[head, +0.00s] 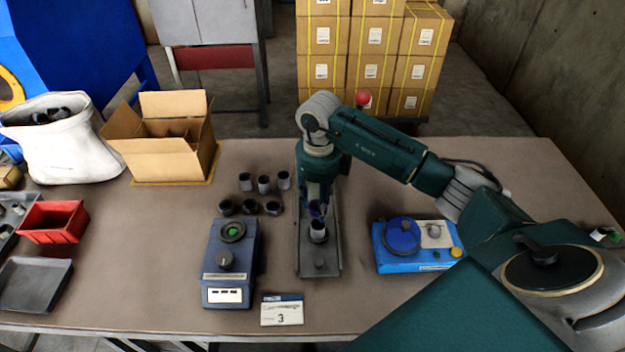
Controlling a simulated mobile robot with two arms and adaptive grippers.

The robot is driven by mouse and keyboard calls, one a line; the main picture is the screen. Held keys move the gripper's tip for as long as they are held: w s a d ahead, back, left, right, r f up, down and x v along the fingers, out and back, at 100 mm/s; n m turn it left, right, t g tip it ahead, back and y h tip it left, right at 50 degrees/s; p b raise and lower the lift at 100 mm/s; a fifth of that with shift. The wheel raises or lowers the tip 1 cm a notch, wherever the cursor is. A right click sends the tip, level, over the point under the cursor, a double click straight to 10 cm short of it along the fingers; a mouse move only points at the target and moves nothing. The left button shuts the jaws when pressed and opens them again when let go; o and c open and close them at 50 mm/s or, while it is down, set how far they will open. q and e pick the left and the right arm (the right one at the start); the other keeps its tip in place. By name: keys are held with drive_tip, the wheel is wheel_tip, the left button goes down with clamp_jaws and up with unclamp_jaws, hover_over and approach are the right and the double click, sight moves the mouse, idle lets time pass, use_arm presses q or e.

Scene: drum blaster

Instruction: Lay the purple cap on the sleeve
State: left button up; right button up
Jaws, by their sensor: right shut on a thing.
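A purple cap (315,208) shows at the tips of my right gripper (314,203), which points down over the grey fixture (305,262) in the middle of the table. The gripper is shut on the cap. A dark grey sleeve (318,231) stands upright on the fixture right below it. The cap is at or just above the sleeve's top; I cannot tell whether they touch. My own right arm comes in from the right and hides the back of the fixture. My left gripper is not in view.
Several grey and black sleeves (264,184) stand left of the fixture. A blue-grey device (231,262) is at left, a bright blue device (415,245) at right. A card marked 3 (282,312) lies in front. An open cardboard box (160,150) and red bin (53,222) are farther left.

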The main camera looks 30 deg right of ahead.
drive_tip(key=shift+s+f+b, duration=0.15)
drive_tip(key=shift+f+b, duration=0.25)
drive_tip(key=shift+f, duration=0.05)
drive_tip(key=shift+f+b, duration=1.6)
drive_tip(key=shift+f, duration=0.7)
drive_tip(key=shift+f+b, duration=0.4)
drive_tip(key=shift+b, duration=0.1)
drive_tip(key=o, duration=1.3)
drive_tip(key=shift+r, duration=0.1)
